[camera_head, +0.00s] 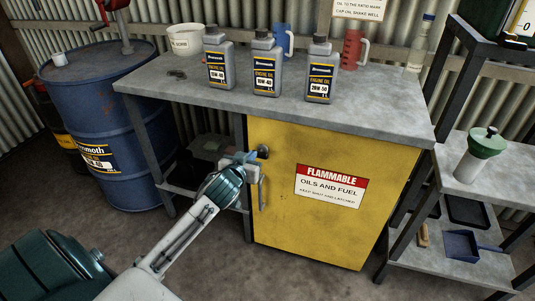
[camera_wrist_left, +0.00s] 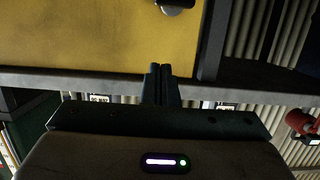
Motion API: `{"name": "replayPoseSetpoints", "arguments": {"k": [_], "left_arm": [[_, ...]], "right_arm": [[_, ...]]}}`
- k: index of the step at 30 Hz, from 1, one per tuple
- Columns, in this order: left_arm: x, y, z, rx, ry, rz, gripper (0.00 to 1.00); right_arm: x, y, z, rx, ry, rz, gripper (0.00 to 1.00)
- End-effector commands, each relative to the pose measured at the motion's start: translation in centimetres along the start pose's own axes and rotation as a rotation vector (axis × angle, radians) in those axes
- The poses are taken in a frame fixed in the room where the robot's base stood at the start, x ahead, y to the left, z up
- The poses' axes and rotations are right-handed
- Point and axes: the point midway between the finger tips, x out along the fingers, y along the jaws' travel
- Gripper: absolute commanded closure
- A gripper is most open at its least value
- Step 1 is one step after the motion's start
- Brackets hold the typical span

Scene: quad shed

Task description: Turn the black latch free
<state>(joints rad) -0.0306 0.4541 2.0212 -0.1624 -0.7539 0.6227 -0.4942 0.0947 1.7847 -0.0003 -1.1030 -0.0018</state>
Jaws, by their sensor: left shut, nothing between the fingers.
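The black latch (camera_head: 263,152) is a small dark knob near the top left corner of the yellow cabinet door (camera_head: 300,225). In the left wrist view a dark, rounded piece, apparently the latch (camera_wrist_left: 175,5), is cut off by the top edge. My left gripper (camera_head: 252,160) is beside the latch at the cabinet's left edge and partly overlaps the view of it. In the wrist view its fingers (camera_wrist_left: 160,70) are together with nothing between them. They appear apart from the latch. A vertical handle (camera_head: 262,194) is just below. My right gripper is not in view.
The grey worktop (camera_head: 200,97) overhangs the cabinet just above my gripper. Oil bottles (camera_head: 266,65) and jugs stand on it. A table leg (camera_head: 240,130) is close on the left, with a blue drum (camera_head: 120,130) farther left. A grey shelf rack (camera_head: 450,262) stands right.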

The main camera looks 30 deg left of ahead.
Motion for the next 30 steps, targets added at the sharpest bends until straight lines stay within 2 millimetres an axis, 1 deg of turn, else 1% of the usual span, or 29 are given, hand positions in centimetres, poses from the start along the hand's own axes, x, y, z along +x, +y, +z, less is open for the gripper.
{"name": "replayPoseSetpoints", "arguments": {"k": [5,8,11,14,18,23,24,27,30], "left_arm": [[0.2,0.0,0.0,0.000,0.000,0.000,1.00],[0.9,0.0,0.0,-0.001,0.001,0.000,1.00],[2.3,0.0,-0.1,-0.002,0.000,-0.001,1.00],[4.3,0.0,-0.1,-0.004,-0.001,-0.001,1.00],[7.4,0.0,0.0,-0.002,-0.002,-0.001,1.00],[10.5,0.0,0.0,-0.003,-0.001,0.000,1.00],[10.4,0.0,1.2,-0.001,-0.006,0.000,1.00],[10.7,0.0,2.6,0.000,-0.004,0.001,1.00],[10.9,0.0,3.4,0.001,-0.002,0.000,1.00]], "right_arm": [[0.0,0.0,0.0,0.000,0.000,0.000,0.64],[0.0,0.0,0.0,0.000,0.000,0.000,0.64],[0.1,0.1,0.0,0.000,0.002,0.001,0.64],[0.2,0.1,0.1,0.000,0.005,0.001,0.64],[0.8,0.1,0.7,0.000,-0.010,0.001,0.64],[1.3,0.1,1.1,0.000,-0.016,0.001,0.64],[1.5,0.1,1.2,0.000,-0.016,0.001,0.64],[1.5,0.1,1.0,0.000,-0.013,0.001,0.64],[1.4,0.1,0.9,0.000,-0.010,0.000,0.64]]}}
